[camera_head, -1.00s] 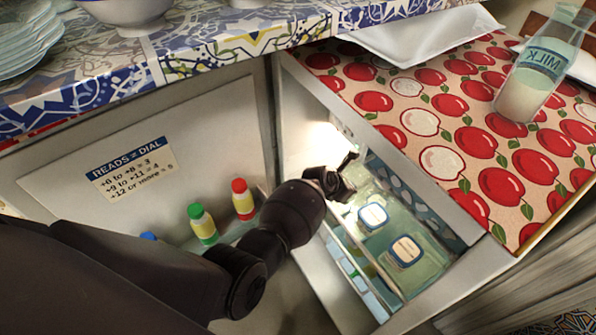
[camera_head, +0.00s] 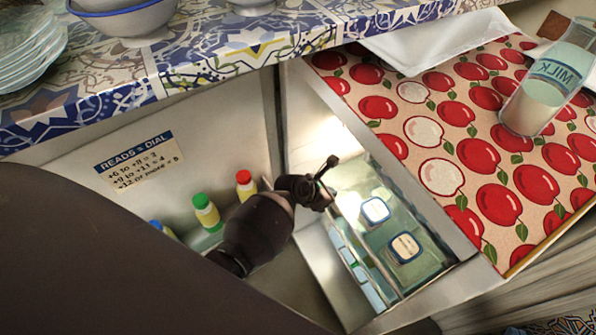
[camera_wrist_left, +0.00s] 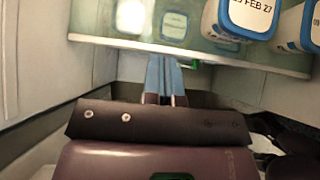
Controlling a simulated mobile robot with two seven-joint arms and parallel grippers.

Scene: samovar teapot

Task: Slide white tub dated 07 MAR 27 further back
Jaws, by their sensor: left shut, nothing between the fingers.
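Two white tubs with blue-rimmed lids stand on the glass shelf of the open fridge in the head view: one farther back (camera_head: 375,211) and one nearer (camera_head: 404,247). Their dates are too small to read there. In the left wrist view one tub (camera_wrist_left: 248,16) reads FEB 27, its first part cut off. Another tub (camera_wrist_left: 312,32) at the right edge shows only the start of its label, so I cannot confirm 07 MAR 27. My left gripper (camera_head: 326,178) is shut and empty, left of the tubs and apart from them; its fingers (camera_wrist_left: 165,78) show in the wrist view.
The glass shelf's front edge (camera_wrist_left: 200,62) lies close to my fingers. The open door (camera_head: 200,130) at left holds bottles with green (camera_head: 206,212) and red (camera_head: 245,184) caps.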

